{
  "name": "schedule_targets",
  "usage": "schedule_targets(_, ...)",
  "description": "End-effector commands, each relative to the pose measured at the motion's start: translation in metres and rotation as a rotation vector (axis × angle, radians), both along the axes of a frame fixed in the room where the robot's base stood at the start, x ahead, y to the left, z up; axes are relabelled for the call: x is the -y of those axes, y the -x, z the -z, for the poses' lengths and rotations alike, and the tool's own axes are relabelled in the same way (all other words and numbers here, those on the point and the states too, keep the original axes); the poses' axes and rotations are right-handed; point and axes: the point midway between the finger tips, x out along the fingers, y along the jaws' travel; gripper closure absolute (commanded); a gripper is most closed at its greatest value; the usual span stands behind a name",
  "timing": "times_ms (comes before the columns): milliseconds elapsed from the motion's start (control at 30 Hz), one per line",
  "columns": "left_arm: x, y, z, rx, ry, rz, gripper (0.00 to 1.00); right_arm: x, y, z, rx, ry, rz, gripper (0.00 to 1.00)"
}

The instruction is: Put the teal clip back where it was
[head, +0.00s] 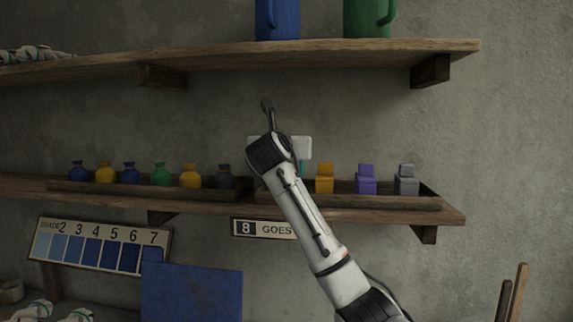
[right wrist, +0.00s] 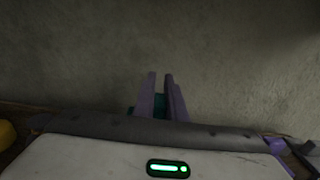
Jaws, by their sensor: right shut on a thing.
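The teal clip (right wrist: 160,104) shows as a small teal patch between the fingers of my right gripper (right wrist: 161,78) in the right wrist view. The gripper is shut on it. In the head view a narrow teal strip (head: 301,168) shows beside my right arm, above the tray on the lower shelf. My arm hides the rest of the clip and the fingers there, so I cannot tell whether the clip touches the tray. My left gripper is not in view.
The long wooden tray (head: 400,203) on the lower shelf holds an orange clip (head: 325,182), a purple clip (head: 366,183) and a grey clip (head: 406,184). Several small bottles (head: 161,175) stand to the left. An upper shelf (head: 300,56) holds mugs. A sign (head: 262,229) reads "8 GOES", partly hidden.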

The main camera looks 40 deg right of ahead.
Motion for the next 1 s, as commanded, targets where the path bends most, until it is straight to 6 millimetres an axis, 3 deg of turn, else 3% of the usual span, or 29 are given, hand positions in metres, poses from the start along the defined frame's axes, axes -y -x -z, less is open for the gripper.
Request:
schedule_targets(300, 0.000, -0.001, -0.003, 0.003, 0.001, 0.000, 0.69, 0.000, 0.000, 0.040, 0.000, 0.000, -0.001, 1.00)
schedule_targets(700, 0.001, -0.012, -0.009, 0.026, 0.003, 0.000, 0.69, 0.000, 0.000, 0.046, 0.001, 0.001, 0.000, 1.00)
schedule_targets(733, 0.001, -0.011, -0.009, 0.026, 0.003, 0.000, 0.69, 0.000, 0.000, 0.046, 0.001, 0.000, 0.000, 0.85)
schedule_targets(833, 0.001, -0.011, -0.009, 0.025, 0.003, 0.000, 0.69, 0.000, 0.000, 0.046, 0.001, 0.000, -0.001, 0.70)
schedule_targets(1000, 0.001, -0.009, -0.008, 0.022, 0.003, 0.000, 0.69, 0.000, 0.000, 0.046, 0.001, 0.000, -0.001, 0.70)
